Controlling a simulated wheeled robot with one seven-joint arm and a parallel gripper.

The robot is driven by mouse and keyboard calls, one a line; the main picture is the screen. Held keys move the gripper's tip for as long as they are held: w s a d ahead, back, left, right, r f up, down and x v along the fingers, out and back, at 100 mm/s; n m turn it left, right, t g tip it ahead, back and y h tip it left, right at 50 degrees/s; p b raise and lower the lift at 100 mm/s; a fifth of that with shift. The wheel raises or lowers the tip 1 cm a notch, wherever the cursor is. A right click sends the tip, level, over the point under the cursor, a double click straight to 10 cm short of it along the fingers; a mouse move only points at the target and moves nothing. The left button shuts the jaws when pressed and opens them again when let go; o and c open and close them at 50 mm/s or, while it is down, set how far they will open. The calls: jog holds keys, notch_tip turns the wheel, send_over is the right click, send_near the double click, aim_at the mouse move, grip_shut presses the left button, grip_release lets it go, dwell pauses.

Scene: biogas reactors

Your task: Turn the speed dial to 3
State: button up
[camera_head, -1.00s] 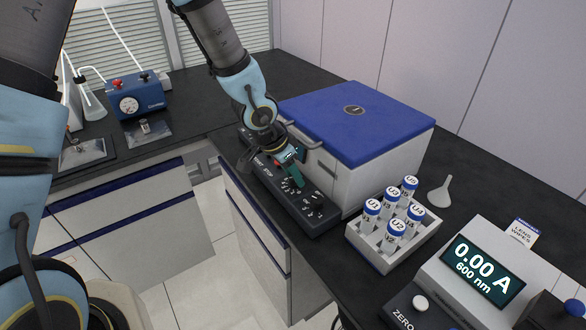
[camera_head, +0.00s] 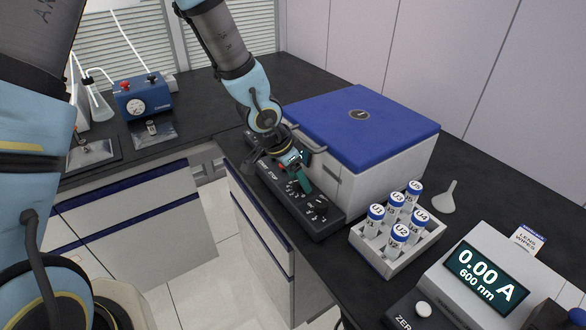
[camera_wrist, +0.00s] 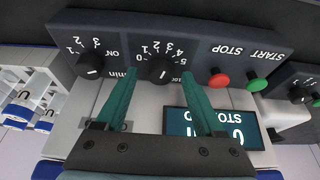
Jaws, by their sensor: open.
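The control panel (camera_head: 318,226) is a long dark strip along the front of a white centrifuge with a blue lid (camera_head: 365,125). It appears upside down in the wrist view (camera_wrist: 200,48). A black knob (camera_wrist: 160,70) with a scale from 0 to 5 sits in its middle, likely the speed dial; its name label is not readable. I cannot tell its exact setting. My gripper (camera_wrist: 159,76) is open, its teal fingertips on either side of this knob; contact cannot be made out. In the head view my gripper (camera_head: 304,187) is low over the panel.
Another knob (camera_wrist: 90,66) marked 1 to 3 sits beside it. A red button (camera_wrist: 219,80) and green button (camera_wrist: 257,84) are on the other side, above a display (camera_wrist: 205,122). A vial rack (camera_head: 372,262) and a photometer (camera_head: 500,262) stand to the right.

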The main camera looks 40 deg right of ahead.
jog(key=p+v, duration=0.1)
jog(key=v, duration=0.9)
jog(key=shift+r, duration=0.25)
jog(key=shift+a, duration=0.1)
jog(key=w+a+n+t+y+b, duration=0.15)
jog(key=w+a+n, duration=0.3)
jog(key=a, duration=0.45)
jog(key=w+a+n+t+y, duration=0.1)
jog(key=w+a+n+y, duration=0.15)
jog(key=w+a, duration=0.5)
jog(key=s+a+r+n+b, duration=0.1)
jog(key=a+n, duration=0.4)
jog(key=a, duration=0.5)
jog(key=s+a+r+n+b, duration=0.1)
jog(key=a+n, duration=0.4)
jog(key=a, duration=0.6)
jog(key=shift+s+n+g, duration=0.3)
jog(key=shift+s+g, duration=0.05)
jog(key=shift+s, duration=0.45)
jog(key=shift+r, duration=0.1)
